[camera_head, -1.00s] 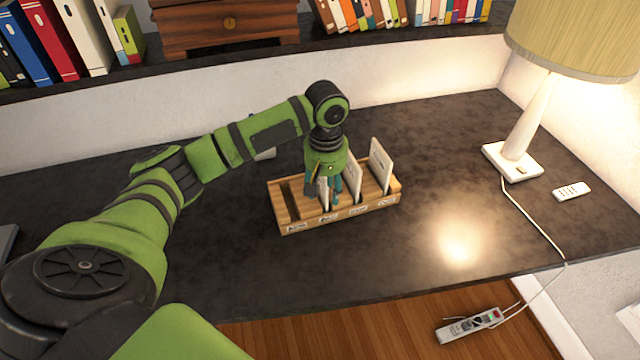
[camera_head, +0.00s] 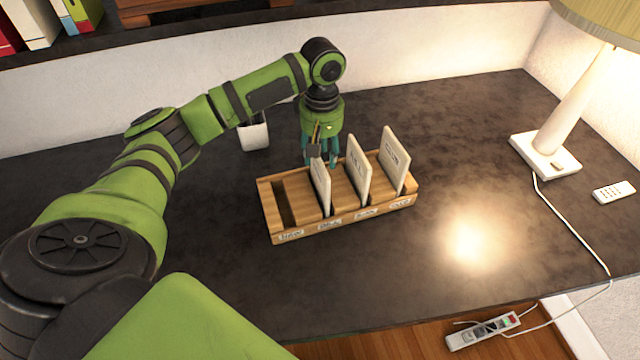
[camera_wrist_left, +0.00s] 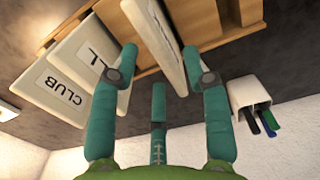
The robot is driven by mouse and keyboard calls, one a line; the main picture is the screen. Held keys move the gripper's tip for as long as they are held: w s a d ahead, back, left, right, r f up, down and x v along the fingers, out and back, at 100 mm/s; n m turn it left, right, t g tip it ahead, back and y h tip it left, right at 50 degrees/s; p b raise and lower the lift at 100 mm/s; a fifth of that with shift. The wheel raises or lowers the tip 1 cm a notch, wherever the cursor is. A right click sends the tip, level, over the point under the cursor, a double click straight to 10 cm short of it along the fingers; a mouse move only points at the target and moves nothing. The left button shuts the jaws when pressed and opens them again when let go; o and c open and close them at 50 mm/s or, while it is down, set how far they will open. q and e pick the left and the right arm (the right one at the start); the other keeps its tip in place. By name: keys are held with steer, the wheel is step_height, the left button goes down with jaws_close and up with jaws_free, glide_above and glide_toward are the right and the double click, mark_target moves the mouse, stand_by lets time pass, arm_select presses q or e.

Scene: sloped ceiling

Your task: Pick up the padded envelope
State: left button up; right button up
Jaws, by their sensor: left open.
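Three pale flat envelope-like pieces stand upright in a wooden slotted rack (camera_head: 292,229). They are the left one (camera_head: 321,187), the middle one (camera_head: 358,176) and the right one (camera_head: 395,160); I cannot tell which is padded. My left gripper (camera_head: 321,160) is open, just behind the rack at the upper part of the left piece. In the left wrist view the open fingers (camera_wrist_left: 158,54) are on either side of that piece (camera_wrist_left: 150,40), with no clear grip. The right piece (camera_wrist_left: 62,88) is labelled "CLUB" there. My right gripper is not in view.
A white cup (camera_head: 254,136) stands behind my left arm; it also shows with pens in the left wrist view (camera_wrist_left: 243,92). The rack's leftmost slot (camera_head: 285,204) is empty. A lamp (camera_head: 545,157) and remote (camera_head: 614,192) stand right. The dark desk in front is clear.

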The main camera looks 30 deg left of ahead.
mark_target(321, 177)
arm_select(q)
steer(key=shift+f, duration=0.5)
steer(key=f, duration=0.2)
steer(key=f+p, duration=0.1)
steer(key=f, duration=0.1)
steer(key=f+p, duration=0.1)
steer(key=shift+s+d+f, duration=0.1)
steer(key=shift+s+f, duration=0.15)
steer(key=shift+f, duration=0.15)
steer(key=shift+w+f, duration=0.15)
steer(key=shift+f, duration=0.5)
jaws_close()
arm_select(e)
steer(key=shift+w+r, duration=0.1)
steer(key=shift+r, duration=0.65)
